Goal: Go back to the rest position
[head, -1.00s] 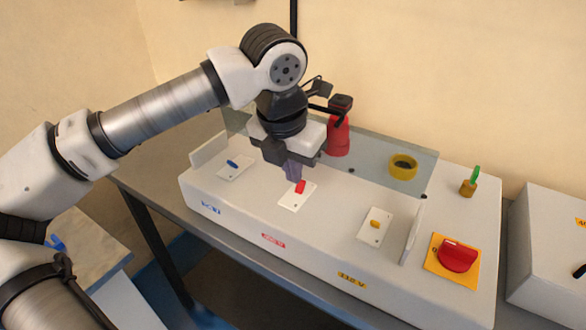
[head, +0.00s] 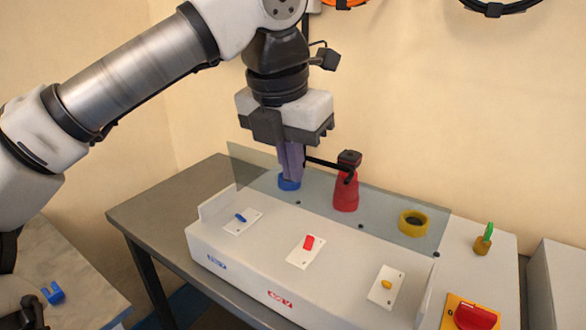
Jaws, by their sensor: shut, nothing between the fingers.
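My gripper (head: 291,178) is shut and empty. It hangs pointing down above the white busbar bender (head: 262,262), in front of the blue round part at the back in this view. The bender's front carries a blue switch (head: 240,217), a red switch (head: 309,242) and a yellow switch (head: 387,285) on white plates. My fingertips are clear of all three switches. A clear panel (head: 380,217) stands along the bender, and I cannot tell exactly how far my fingers are from it.
Behind the panel are a blue ring (head: 290,184), a red post (head: 346,192) and a yellow ring (head: 412,222). A red knob (head: 474,318) and a green-topped part (head: 484,239) are at the right. A blue piece (head: 53,293) lies on the left table. Orange and black coils hang on the wall.

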